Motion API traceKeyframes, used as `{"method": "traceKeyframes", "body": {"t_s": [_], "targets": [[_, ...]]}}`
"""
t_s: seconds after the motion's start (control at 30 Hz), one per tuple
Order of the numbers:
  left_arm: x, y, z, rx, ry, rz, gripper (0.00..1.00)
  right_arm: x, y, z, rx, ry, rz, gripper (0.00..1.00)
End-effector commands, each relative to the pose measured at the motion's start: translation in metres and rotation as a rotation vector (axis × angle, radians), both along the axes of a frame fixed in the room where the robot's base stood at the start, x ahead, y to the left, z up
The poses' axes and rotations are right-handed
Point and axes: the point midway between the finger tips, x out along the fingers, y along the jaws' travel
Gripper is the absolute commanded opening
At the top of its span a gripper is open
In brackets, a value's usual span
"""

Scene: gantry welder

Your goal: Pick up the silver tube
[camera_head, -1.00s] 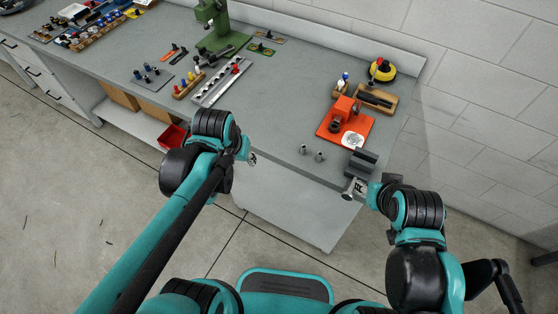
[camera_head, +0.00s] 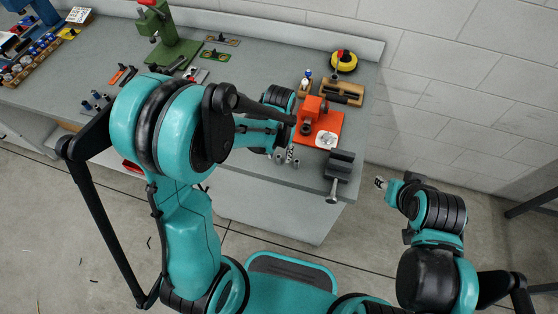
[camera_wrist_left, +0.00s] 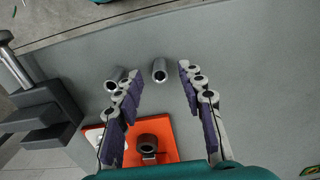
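Two short silver tubes stand near the front edge of the grey workbench. In the left wrist view, one silver tube (camera_wrist_left: 160,71) lies between the open fingertips of my left gripper (camera_wrist_left: 161,76), with clear space on both sides. The other silver tube (camera_wrist_left: 114,79) is just outside the left finger, partly hidden by it. In the head view, my left gripper (camera_head: 285,155) reaches over the bench at the tubes; one tube (camera_head: 296,163) shows beside it, and the other is hard to make out. My right gripper (camera_head: 380,182) is off the bench's right side; its fingers are too small to judge.
An orange fixture (camera_head: 327,116) stands behind the tubes, and a dark grey vise (camera_head: 339,167) with a silver screw is to their right. A wooden block (camera_head: 342,93) and a yellow round tool (camera_head: 344,62) sit farther back. A green press (camera_head: 165,45) stands left.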

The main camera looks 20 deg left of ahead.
Motion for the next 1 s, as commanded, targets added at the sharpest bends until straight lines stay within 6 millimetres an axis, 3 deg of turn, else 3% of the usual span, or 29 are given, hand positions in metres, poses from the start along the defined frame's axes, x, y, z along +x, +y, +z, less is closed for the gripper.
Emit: {"method": "traceKeyframes", "body": {"t_s": [0.03, 0.13, 0.4, 0.57, 1.0], "targets": [[0.0, 0.0, -0.011, 0.0, 0.0, 0.0, 0.39, 0.0, 0.0, -0.006, 0.0, 0.0, 0.0, 0.4], [0.0, 0.0, -0.02, 0.0, 0.0, 0.0, 0.39, 0.0, 0.0, -0.009, 0.0, 0.0, 0.0, 0.4], [0.0, 0.0, -0.021, 0.0, -0.001, 0.0, 0.39, 0.0, 0.0, -0.008, 0.0, 0.0, 0.0, 0.4], [0.0, 0.0, -0.021, 0.0, -0.001, 0.0, 0.03, 0.0, 0.0, -0.008, 0.0, 0.0, 0.0, 0.4], [0.0, 0.0, -0.017, 0.0, -0.001, 0.0, 0.03, 0.0, 0.0, -0.006, 0.0, 0.0, 0.0, 0.4]]}}
